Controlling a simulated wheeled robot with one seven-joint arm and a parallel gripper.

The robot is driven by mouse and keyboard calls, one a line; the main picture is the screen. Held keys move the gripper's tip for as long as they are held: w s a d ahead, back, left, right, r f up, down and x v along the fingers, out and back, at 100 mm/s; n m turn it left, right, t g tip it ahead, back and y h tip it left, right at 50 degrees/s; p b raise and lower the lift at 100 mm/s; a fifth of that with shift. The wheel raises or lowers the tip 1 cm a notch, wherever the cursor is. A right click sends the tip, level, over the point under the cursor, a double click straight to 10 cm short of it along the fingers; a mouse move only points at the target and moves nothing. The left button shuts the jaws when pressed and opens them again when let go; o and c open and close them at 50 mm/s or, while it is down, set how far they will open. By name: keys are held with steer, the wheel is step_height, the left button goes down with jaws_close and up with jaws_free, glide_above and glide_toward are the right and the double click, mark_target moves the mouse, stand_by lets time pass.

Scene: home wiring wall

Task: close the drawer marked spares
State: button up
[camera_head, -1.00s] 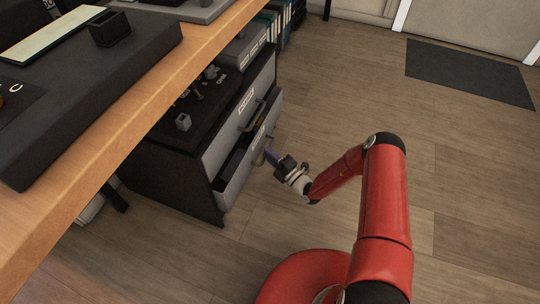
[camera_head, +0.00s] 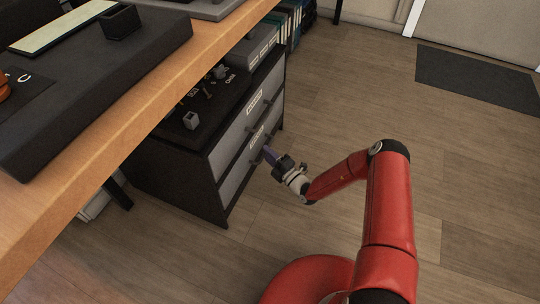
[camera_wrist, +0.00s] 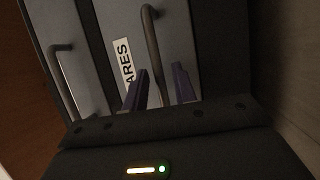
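The drawer marked spares (camera_head: 240,176) is the lower front in the dark cabinet. It looks flush with the cabinet in the head view. In the wrist view its label (camera_wrist: 125,62) reads "ARES", with the start hidden or cut off. Its bar handle (camera_wrist: 151,35) runs down between my fingers in the picture. My gripper (camera_head: 270,153) is at the lower drawer's front. In the wrist view my gripper's fingers (camera_wrist: 157,88) stand apart, one on each side of the handle's near end. I cannot tell whether they touch the handle or the front.
The upper drawer (camera_head: 240,123) looks shut, and its handle (camera_wrist: 62,75) shows at left in the wrist view. Small items lie on the cabinet top (camera_head: 215,110). A wooden desk (camera_head: 130,110) overhangs at left. The floor (camera_head: 340,110) at right is clear up to a dark mat (camera_head: 480,78).

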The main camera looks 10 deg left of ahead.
steer(key=shift+o, duration=0.3)
steer(key=shift+s+d, duration=0.1)
steer(key=v, duration=0.7)
steer(key=shift+s+d+p, duration=0.15)
steer(key=shift+d+p, duration=0.1)
steer(key=shift+p, duration=0.15)
steer(key=shift+f, duration=0.1)
